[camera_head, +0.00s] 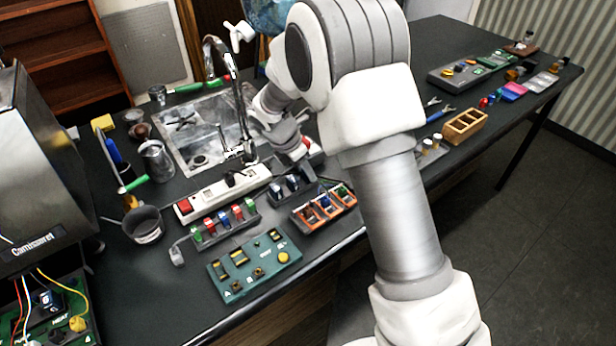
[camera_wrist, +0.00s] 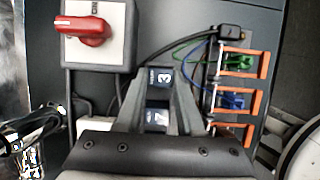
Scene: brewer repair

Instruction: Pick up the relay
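Two dark blocks with blue-white number labels show in the wrist view, a block marked 3 (camera_wrist: 161,77) and a block marked 7 (camera_wrist: 157,117). They look like relays; I cannot tell which one the task means. My gripper (camera_wrist: 160,82) has its two grey fingers apart, with the blocks seen in the gap between them. I cannot tell whether the fingers touch them. In the head view dark blocks (camera_head: 287,186) sit in a grey holder on the table, and my gripper (camera_head: 302,152) is just behind and above it, partly hidden by my arm.
A red rotary switch (camera_wrist: 83,29) is left of the fingers. An orange-framed rack (camera_head: 325,208) with wired pieces is to the right. Around stand a white power strip (camera_head: 222,193), a rack of coloured parts (camera_head: 225,222), a green panel (camera_head: 255,265) and a sink tap (camera_head: 235,95).

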